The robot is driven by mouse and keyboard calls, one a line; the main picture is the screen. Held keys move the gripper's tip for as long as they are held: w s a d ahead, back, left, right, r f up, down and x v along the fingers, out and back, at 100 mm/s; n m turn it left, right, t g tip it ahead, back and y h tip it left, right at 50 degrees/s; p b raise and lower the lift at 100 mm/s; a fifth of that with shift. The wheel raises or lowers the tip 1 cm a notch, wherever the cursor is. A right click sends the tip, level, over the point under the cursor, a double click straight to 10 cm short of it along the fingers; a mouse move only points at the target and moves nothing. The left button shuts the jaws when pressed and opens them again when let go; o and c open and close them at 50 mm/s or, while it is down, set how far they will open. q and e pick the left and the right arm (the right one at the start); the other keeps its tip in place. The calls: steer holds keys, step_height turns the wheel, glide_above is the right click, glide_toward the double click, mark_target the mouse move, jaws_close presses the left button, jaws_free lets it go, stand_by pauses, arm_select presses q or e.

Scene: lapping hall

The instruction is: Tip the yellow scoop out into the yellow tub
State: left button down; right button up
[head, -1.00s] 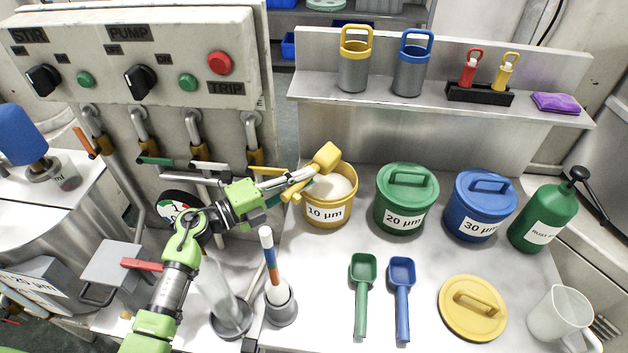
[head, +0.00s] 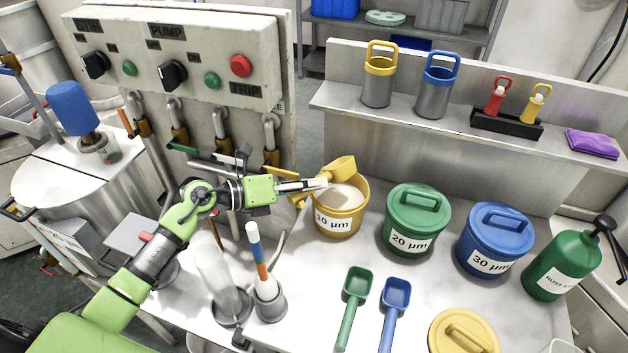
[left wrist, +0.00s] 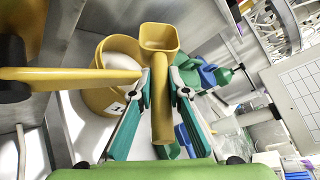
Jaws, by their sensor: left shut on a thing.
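The yellow tub (head: 357,214), marked 10 µm, stands uncovered at the back left of the bench, with pale material inside. My left gripper (head: 322,183) is shut on the handle of the yellow scoop (head: 343,167). The scoop's head is over the tub's back rim. In the left wrist view, the gripper (left wrist: 160,78) has the handle between its fingers. The scoop's bowl (left wrist: 159,37) shows its yellow inside there, and I see no powder in it. The tub (left wrist: 102,100) is behind it, to the left. My right gripper is out of view.
A green tub (head: 412,228) and a blue tub (head: 490,246), both lidded, stand right of the yellow one. A green scoop (head: 354,290), a blue scoop (head: 395,298) and a yellow lid (head: 462,335) lie in front. Pipes and valves (head: 226,152) crowd the left.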

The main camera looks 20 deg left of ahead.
mark_target(332, 171)
arm_select(q)
steer(key=shift+s+d+r+m+y+p, duration=0.15)
steer(key=shift+r+m+y+p, duration=0.2)
steer(key=shift+m, duration=0.35)
step_height(332, 171, up, 3)
steer(key=m+y+p, duration=0.2)
steer(key=m+p, duration=0.1)
steer(key=p, duration=0.3)
steer(key=shift+d+r+t+p, duration=0.1)
steer(key=shift+d+t+p, duration=0.05)
steer(key=shift+t+p, duration=0.25)
steer(key=shift+r+m+y+p, duration=0.25)
steer(key=shift+m+p, duration=0.15)
steer(key=shift+p, duration=0.3)
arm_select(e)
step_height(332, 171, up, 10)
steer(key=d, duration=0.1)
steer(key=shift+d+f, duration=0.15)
arm_select(q)
steer(key=shift+s+f, duration=0.1)
steer(key=shift+f, duration=0.05)
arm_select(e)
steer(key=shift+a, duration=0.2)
